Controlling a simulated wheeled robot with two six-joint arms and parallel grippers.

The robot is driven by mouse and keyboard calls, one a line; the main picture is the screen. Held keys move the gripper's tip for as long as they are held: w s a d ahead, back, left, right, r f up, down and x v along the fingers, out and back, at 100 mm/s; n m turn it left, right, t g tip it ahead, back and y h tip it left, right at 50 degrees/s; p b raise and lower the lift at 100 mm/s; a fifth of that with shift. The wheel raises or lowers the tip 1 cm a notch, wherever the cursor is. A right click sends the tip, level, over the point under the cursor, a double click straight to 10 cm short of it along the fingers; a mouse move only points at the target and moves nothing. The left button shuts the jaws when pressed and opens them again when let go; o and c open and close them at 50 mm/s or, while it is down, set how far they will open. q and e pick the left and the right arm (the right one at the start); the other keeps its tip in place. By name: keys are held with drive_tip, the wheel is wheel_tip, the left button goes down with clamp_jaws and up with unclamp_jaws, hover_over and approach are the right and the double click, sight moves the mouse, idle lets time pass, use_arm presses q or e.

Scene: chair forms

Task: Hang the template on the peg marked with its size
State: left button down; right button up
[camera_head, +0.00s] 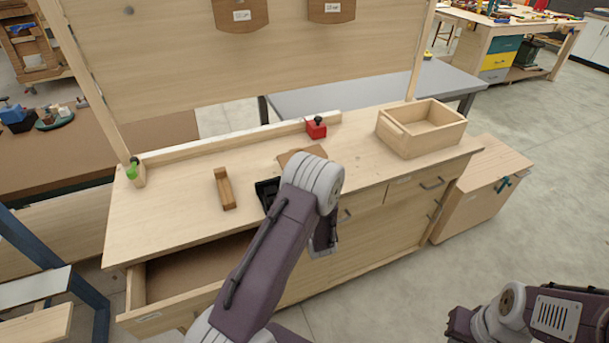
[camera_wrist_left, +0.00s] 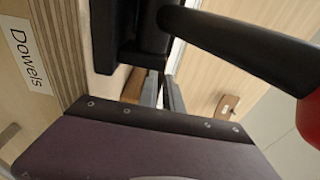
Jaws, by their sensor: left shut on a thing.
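Two brown templates hang on the upright board, one at the left (camera_head: 240,14) and one at the right (camera_head: 331,10); their white labels are too small to read. A brown flat piece (camera_head: 303,153), which looks like the template, shows partly behind my left arm above the bench top. My left gripper (camera_wrist_left: 168,88) is shut on it, though the arm hides most of the hold. In the left wrist view only narrow brown edges (camera_wrist_left: 133,84) show by the dark fingers. The board's pegs and size marks cannot be made out.
A drawer (camera_head: 165,308) stands open at the front left. A "Dowels" label (camera_wrist_left: 28,58) shows close in the wrist view.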

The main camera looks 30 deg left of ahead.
use_arm(q)
drive_tip(key=shift+d+f, duration=0.1)
drive_tip(key=shift+f, duration=0.75)
use_arm(e)
drive_tip(key=shift+f, duration=0.5)
use_arm(q)
drive_tip(key=c, duration=1.5)
unclamp_jaws()
drive_tip(key=shift+c, duration=0.2)
use_arm(e)
drive_tip(key=shift+w, duration=0.1)
drive_tip(key=shift+r, duration=0.1)
use_arm(q)
drive_tip(key=shift+s+d+f, duration=0.15)
drive_tip(key=shift+d, duration=0.05)
drive_tip(key=b+v, duration=0.1)
drive_tip(key=v, duration=0.7)
drive_tip(key=shift+s, duration=0.3)
use_arm(e)
drive_tip(key=shift+f, duration=0.65)
